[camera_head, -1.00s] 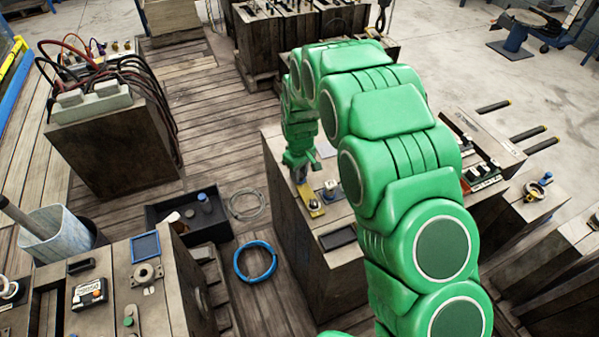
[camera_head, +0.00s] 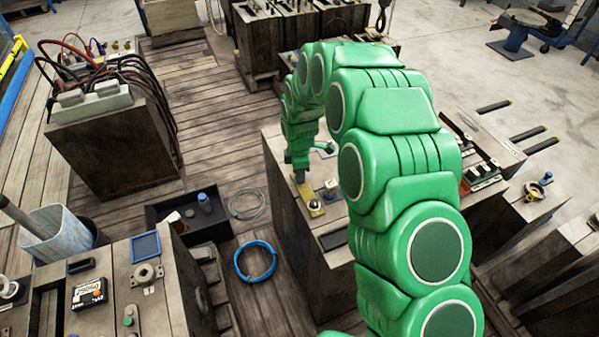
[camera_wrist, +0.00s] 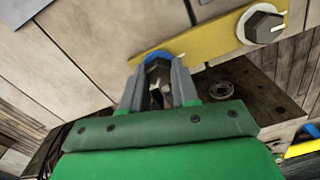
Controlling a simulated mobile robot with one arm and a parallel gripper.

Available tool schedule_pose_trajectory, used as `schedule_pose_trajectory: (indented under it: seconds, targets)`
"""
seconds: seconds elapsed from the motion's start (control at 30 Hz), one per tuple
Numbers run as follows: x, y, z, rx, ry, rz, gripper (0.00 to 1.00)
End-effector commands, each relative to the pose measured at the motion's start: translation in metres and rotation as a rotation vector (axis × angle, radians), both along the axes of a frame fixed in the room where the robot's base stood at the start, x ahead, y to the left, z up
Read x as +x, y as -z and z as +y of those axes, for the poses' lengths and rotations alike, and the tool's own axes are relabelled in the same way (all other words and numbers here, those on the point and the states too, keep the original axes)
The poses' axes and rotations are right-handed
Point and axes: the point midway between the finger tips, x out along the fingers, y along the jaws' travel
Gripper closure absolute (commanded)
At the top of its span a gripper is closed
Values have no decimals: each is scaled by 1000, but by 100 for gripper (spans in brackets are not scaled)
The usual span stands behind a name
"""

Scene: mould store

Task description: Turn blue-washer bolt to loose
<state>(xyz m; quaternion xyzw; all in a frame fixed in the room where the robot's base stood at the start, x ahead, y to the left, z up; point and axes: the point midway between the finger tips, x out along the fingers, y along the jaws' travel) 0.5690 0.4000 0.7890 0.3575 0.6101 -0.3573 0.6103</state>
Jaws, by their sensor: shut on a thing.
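A yellow strip (camera_wrist: 205,38) lies on the pale wooden top of a block. The bolt with the blue washer (camera_wrist: 153,56) sits at the strip's left part in the wrist view; only a piece of blue rim shows above the fingertips. My gripper (camera_wrist: 158,72) is shut on this bolt, its two grey fingers on either side of the head. The head's marking is hidden, so I cannot tell how far it is turned. A second bolt (camera_wrist: 263,24), dark-headed with a white line, stands at the strip's other end. In the head view, my gripper (camera_head: 300,178) points down at the strip (camera_head: 306,190).
A dark tray (camera_head: 188,222) and a blue hose ring (camera_head: 255,262) lie on the plank floor to the left. My arm hides much of the block's right side.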

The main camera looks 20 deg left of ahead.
Motion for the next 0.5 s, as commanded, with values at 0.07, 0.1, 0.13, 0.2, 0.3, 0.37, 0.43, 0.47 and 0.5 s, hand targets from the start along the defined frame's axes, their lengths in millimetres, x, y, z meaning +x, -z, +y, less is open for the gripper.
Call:
schedule_pose_trajectory:
  seconds: [0.07, 0.1, 0.13, 0.2, 0.3, 0.37, 0.43, 0.47, 0.5]
  targets:
    - [-1, 2, -1, -2, -71, 4, 100]
    - [-1, 2, -1, -2, -110, 4, 100]
    - [-1, 2, -1, -3, -138, 4, 100]
    - [-1, 2, -1, -3, -205, 4, 100]
    - [-1, 2, -1, -3, -297, 4, 100]
    - [-1, 2, -1, -3, -350, 4, 100]
    - [-1, 2, -1, -2, -407, 5, 100]
    - [-1, 2, -2, -3, -431, 4, 100]
    - [-1, 2, -2, -3, -462, 5, 100]
